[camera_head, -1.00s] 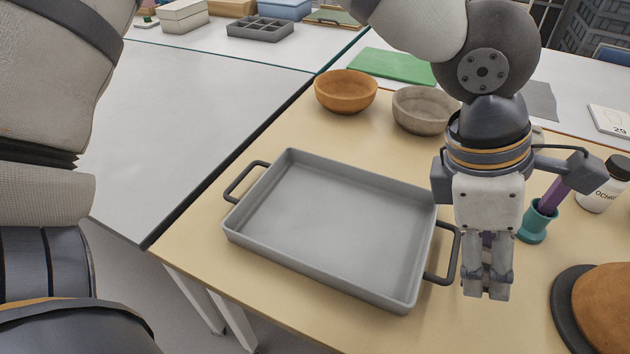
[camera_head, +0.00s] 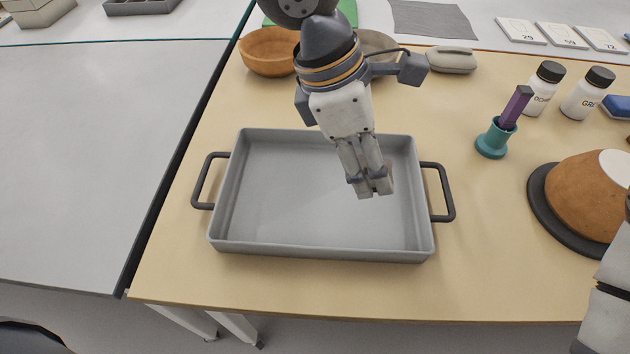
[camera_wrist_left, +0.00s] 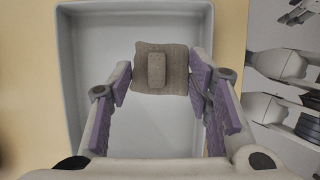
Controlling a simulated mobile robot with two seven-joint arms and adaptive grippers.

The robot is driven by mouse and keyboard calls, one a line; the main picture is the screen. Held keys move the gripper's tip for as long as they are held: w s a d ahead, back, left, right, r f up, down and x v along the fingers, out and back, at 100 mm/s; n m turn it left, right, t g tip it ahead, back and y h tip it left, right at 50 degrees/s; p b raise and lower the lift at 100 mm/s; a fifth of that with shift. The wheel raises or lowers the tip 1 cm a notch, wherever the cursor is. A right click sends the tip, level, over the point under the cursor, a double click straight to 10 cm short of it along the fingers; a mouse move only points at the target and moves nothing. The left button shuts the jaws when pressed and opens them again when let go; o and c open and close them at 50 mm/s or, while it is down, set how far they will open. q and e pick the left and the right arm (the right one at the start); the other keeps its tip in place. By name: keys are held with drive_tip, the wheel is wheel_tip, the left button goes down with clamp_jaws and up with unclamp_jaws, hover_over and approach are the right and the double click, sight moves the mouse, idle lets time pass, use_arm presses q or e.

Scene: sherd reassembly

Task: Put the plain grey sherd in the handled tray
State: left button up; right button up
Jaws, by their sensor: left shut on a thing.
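The handled tray (camera_head: 300,215) is a grey, shallow, rectangular tray with a dark handle at each end, on the tan table. It also shows below the gripper in the left wrist view (camera_wrist_left: 85,60). My left gripper (camera_head: 371,190) points down over the right part of the tray. It is shut on the plain grey sherd (camera_wrist_left: 175,57), a brownish-grey piece with a raised block on its face, held between the fingertips (camera_wrist_left: 160,75). In the head view the fingers mostly hide the sherd. The visible tray floor is empty. My right gripper is not in view.
An orange bowl (camera_head: 268,55) and a partly hidden grey bowl (camera_head: 378,45) stand behind the tray. At right are a teal holder (camera_head: 493,142), white bottles (camera_head: 545,88) and a brown domed piece on a dark disc (camera_head: 545,210). Table in front of the tray is clear.

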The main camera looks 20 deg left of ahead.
use_arm(q)
drive_tip(key=a+f, duration=0.2)
drive_tip(key=a, duration=0.1)
hover_over(325, 195)
drive_tip(key=a, duration=0.1)
drive_tip(key=f, duration=0.5)
drive_tip(key=shift+s+b, duration=0.2)
drive_tip(key=shift+b, duration=0.15)
drive_tip(key=f, duration=0.3)
drive_tip(key=shift+a+f, duration=0.2)
drive_tip(key=shift+r, duration=0.1)
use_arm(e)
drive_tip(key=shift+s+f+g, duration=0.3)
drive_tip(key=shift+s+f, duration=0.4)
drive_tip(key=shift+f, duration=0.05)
use_arm(q)
drive_tip(key=o, duration=1.3)
drive_tip(key=shift+f, duration=0.2)
drive_tip(key=shift+c, duration=0.2)
